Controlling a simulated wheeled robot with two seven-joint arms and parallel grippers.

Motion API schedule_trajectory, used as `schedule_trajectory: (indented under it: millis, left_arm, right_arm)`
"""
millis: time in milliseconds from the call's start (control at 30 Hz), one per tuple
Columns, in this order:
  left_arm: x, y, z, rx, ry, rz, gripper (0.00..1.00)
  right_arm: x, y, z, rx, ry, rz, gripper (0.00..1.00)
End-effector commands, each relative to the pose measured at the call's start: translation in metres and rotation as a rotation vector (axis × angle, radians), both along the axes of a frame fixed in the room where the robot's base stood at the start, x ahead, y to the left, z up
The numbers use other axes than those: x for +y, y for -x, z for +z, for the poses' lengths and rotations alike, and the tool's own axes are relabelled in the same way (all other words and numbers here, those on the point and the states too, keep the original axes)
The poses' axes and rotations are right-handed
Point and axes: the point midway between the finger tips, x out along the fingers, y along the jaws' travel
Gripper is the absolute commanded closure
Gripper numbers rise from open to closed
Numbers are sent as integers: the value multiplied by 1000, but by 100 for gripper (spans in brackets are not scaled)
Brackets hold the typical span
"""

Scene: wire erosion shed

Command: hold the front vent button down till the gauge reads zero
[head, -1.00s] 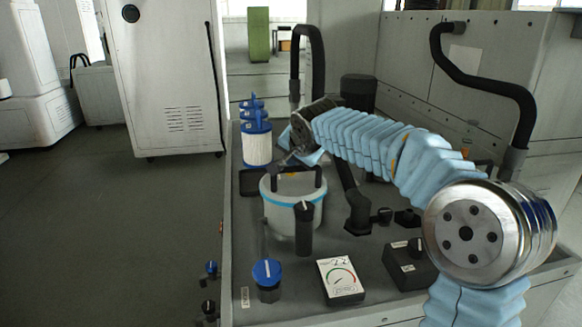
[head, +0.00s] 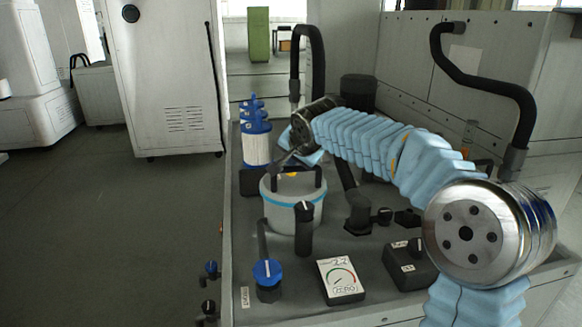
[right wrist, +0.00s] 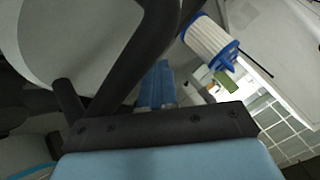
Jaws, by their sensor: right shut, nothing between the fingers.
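The gauge (head: 341,278) is a white-faced box with a coloured arc at the front of the bench; its needle is too small to read surely. Behind it stands a grey pot with a blue band (head: 291,207) and a black handle. A small yellow spot (head: 292,174) shows on the pot's lid; I cannot tell whether it is the front vent button. My right gripper (head: 281,162) is shut and empty, just above the lid's far left side. My left gripper is not in view.
A blue-topped knob (head: 267,270) and a black post (head: 304,228) stand at the pot's front. A black box (head: 409,265) sits right of the gauge. White filters with blue caps (head: 256,145) stand behind. My right arm hides part of the bench.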

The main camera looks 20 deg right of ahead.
Motion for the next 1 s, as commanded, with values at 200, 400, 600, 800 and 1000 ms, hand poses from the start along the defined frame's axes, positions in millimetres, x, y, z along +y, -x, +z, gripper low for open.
schedule_trajectory:
  millis: [200,400,600,800,1000]
  left_arm:
    - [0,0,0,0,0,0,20]
    - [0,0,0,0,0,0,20]
    - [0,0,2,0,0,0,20]
    - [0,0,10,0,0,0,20]
    - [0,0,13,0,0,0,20]
  right_arm:
    - [0,0,-2,4,0,-1,100]
    - [0,0,-2,4,0,-1,100]
    - [0,0,1,4,0,-1,100]
    - [0,0,13,2,0,-1,100]
    - [0,0,19,2,0,-1,100]
